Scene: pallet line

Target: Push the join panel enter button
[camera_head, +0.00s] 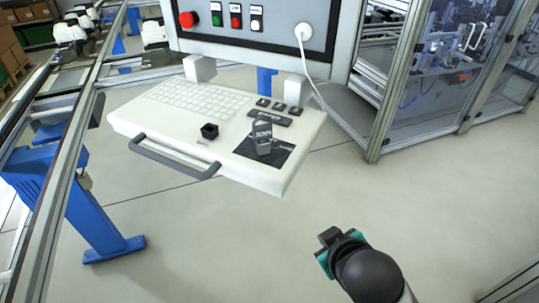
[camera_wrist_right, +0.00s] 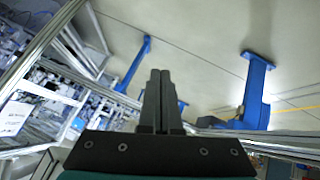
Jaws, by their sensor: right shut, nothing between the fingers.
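The join panel (camera_head: 280,52) stands at the top of the head view, its top cut off. Its front carries a large red knob (camera_head: 187,19), a green button (camera_head: 216,20), a red button (camera_head: 236,21) and a pale button (camera_head: 256,22). A white keyboard shelf (camera_head: 150,118) juts out below, with pale keys and several small black buttons (camera_head: 278,106). I cannot read which one is enter. My right gripper (camera_head: 329,237) is below and right of the shelf, apart from it. In the wrist view its fingers (camera_wrist_right: 160,78) are shut and empty. My left gripper is out of view.
A grey handle (camera_head: 175,160) runs along the shelf's front edge. A black knob (camera_head: 209,131) and a grey block (camera_head: 262,137) stand on the shelf. A white cable (camera_head: 308,72) hangs at the panel's right. A framed cell (camera_head: 430,85) stands right; open floor (camera_head: 430,210) lies below.

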